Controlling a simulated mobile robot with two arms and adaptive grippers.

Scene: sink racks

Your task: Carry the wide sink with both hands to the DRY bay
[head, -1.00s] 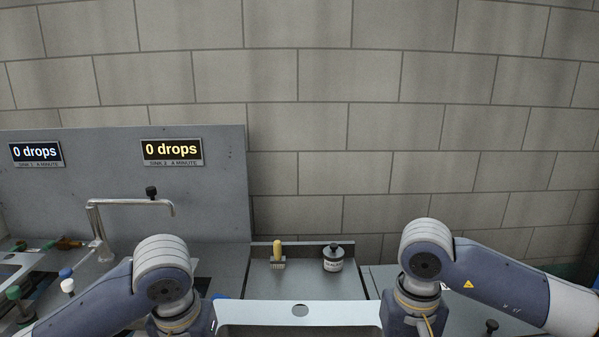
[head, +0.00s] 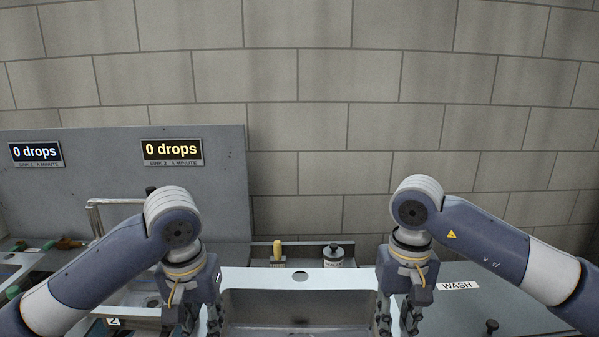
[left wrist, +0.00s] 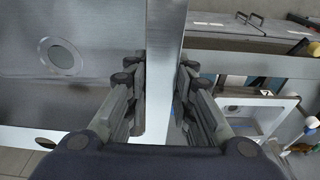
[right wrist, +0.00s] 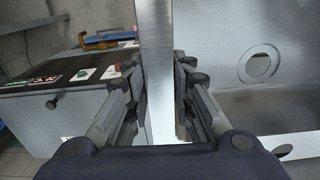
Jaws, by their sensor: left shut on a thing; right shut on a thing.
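The wide sink (head: 300,306) is a steel basin held between my two arms, low in the middle of the head view. Its back ledge has a round hole. My left gripper (head: 205,322) is shut on the sink's left rim, and the rim (left wrist: 166,70) runs between its fingers in the left wrist view. My right gripper (head: 398,322) is shut on the right rim, which also shows between the fingers in the right wrist view (right wrist: 157,80). A drain hole (right wrist: 260,66) shows in the basin. The DRY bay cannot be made out.
A yellow-handled brush (head: 277,250) and a dark-lidded jar (head: 333,255) stand behind the sink. A WASH label (head: 457,286) is on the grey top at right. A faucet (head: 100,215) and a panel with two "0 drops" displays (head: 172,152) are at left.

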